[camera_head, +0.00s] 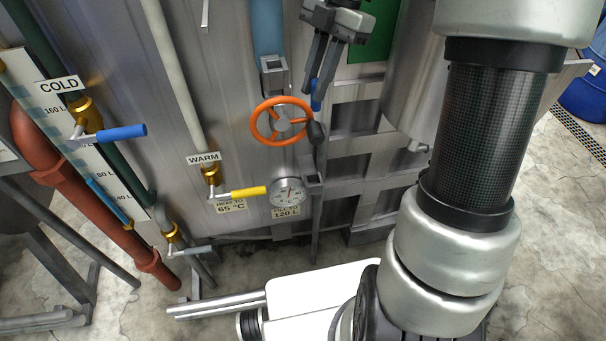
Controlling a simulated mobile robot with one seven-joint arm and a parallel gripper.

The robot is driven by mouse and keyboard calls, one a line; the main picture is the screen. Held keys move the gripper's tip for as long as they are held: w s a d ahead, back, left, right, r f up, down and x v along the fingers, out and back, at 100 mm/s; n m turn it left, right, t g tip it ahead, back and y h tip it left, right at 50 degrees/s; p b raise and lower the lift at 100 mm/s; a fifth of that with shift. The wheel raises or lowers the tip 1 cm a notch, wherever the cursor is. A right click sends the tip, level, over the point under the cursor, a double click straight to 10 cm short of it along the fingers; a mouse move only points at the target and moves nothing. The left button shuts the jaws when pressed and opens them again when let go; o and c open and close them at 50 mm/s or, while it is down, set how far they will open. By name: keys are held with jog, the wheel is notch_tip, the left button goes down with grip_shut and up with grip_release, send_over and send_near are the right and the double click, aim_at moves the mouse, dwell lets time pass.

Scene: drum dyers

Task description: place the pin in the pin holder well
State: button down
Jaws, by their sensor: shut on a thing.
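My gripper (319,82) hangs fingers-down at the top middle, in front of the metal machine wall and to the upper right of the orange handwheel. It is shut on a small blue piece (316,97), which appears to be the pin; the fingers hide part of it. A dark grey rounded piece (316,131) shows just below, at the right side of the wheel. I cannot tell whether this is the pin holder well, or whether the blue piece touches it.
The orange handwheel (281,121) is close to the gripper's lower left. A round gauge (289,192) and a yellow-handled WARM valve (249,192) sit below. A blue-handled COLD valve (121,132) is at left. Recessed grey panels (350,165) lie to the right.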

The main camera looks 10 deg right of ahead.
notch_tip(320, 180, down, 10)
jog(key=b, duration=0.8)
jog(key=shift+s+b, duration=0.15)
jog(key=shift+b, duration=0.25)
notch_tip(320, 180, down, 10)
jog(key=b, duration=0.1)
jog(key=c, duration=2.1)
grip_release()
jog(key=shift+f, duration=0.2)
jog(key=o, duration=0.4)
jog(key=shift+o, duration=0.2)
jog(key=shift+r, duration=0.2)
jog(key=p+v, duration=0.1)
jog(key=v, duration=1.1)
